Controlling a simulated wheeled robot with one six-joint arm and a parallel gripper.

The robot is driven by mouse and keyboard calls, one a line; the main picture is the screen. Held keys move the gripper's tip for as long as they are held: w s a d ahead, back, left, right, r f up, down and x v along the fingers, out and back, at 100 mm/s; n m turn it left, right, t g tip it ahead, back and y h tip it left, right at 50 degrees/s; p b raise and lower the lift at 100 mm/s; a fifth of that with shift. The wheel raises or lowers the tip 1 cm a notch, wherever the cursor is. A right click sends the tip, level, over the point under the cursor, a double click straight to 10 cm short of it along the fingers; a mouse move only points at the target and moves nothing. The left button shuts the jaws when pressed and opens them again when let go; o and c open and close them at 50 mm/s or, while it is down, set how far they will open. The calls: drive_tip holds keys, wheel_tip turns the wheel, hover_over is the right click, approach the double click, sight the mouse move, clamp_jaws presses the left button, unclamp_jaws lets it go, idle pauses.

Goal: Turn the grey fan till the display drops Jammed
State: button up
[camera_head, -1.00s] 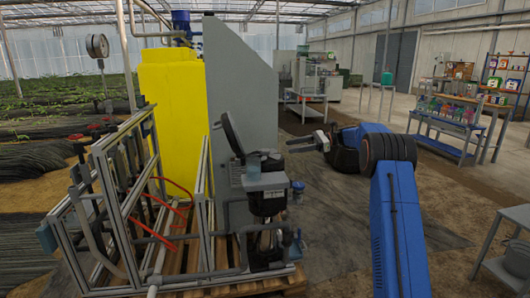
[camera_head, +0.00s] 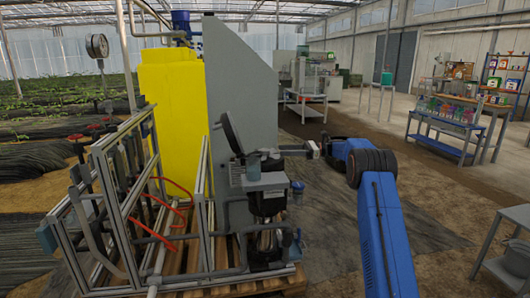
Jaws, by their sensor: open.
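The pump unit (camera_head: 265,205) stands on the skid in front of the grey cabinet (camera_head: 238,95). A dark round cover (camera_head: 231,132) stands tilted up at its upper left. The grey fan cannot be told apart from the dark parts at the top of the pump. My gripper (camera_head: 284,149) is open, level, and points left, with its fingers close to the upper right of the pump. Whether it touches anything cannot be told. No readable display shows in this view.
A yellow tank (camera_head: 172,105) stands behind the pipe frame (camera_head: 115,200) on the left. The skid rests on a wooden pallet (camera_head: 235,288). A blue bench (camera_head: 445,130) stands farther right.

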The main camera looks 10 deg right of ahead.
sight(265, 150)
drive_tip(key=a, duration=0.3)
drive_tip(key=w+a, duration=0.1)
drive_tip(key=a, duration=0.6)
drive_tip(key=shift+w, duration=0.2)
drive_tip(key=c, duration=1)
